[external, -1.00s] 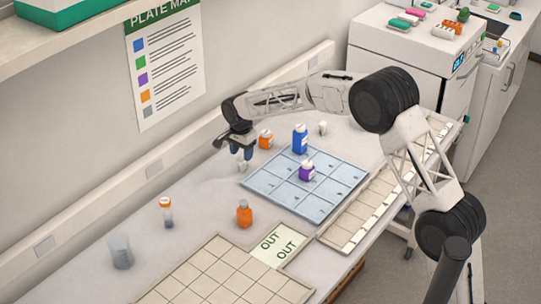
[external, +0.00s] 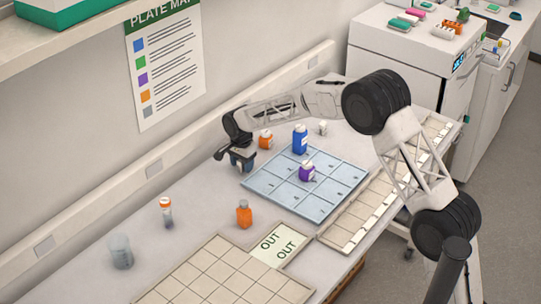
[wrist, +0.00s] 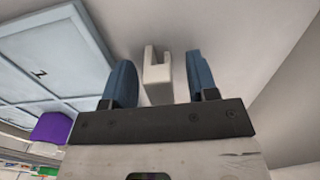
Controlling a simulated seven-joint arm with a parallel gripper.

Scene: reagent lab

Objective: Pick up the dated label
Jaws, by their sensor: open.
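My gripper (external: 242,162) is low over the bench, left of the blue gridded board. In the wrist view its two blue fingers (wrist: 160,80) are open, one on each side of a small white notched piece (wrist: 157,72). Gaps show between the piece and both fingers. I see no date on it, so I cannot tell whether it is the dated label. In the external view the gripper hides this piece. A similar small white piece (external: 322,128) stands behind the board. A card reading OUT (external: 272,246) lies by the front grid tray.
The blue gridded board (external: 262,184) bears a purple bottle (external: 307,172) and a blue bottle (external: 300,140). An orange bottle (external: 265,140) stands close behind my gripper. Another orange bottle (external: 244,215), a capped vial (external: 166,212) and a beaker (external: 120,252) stand nearer the front.

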